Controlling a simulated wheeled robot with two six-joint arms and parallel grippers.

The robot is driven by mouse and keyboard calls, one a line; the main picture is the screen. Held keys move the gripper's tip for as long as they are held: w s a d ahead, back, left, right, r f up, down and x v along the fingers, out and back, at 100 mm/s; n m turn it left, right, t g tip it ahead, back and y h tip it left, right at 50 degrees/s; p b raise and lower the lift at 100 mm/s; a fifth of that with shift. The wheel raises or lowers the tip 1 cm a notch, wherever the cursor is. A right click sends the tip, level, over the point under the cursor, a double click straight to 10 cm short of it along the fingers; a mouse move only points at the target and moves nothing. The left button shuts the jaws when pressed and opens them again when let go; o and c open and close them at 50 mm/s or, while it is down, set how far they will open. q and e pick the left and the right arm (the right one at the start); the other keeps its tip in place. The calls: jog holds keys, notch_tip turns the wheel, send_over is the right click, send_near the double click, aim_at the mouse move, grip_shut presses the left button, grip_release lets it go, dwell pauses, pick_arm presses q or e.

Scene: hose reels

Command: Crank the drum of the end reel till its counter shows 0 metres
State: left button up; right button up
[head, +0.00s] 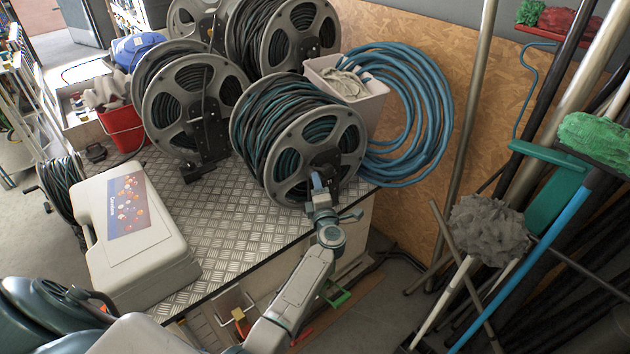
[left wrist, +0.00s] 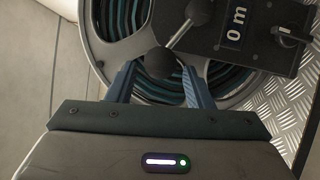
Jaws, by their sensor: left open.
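The end reel (head: 343,135), a grey drum wound with dark and teal hose, stands at the right end of the metal-topped bench. Its counter (left wrist: 236,27) shows 0 m in white on a black housing in the left wrist view. The crank (left wrist: 182,35) is a metal bar with a dark ball knob (left wrist: 160,61). My left gripper (head: 317,183) is at the reel's face; in the left wrist view its two blue fingers (left wrist: 160,78) are open, one on each side of the knob, with gaps showing. My right gripper is not in view.
Several other reels (head: 185,108) stand behind and left on the chequer-plate bench (head: 238,215). A white case (head: 130,235) lies at the bench's front left. A blue hose coil (head: 425,110) hangs on the wall behind the end reel. Mops and poles (head: 490,230) stand at the right.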

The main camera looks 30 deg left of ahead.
pick_arm(q)
jog(key=b+v, duration=0.1)
jog(key=v, duration=0.5)
jog(key=shift+s+d, duration=0.1)
jog(key=shift+s, duration=0.05)
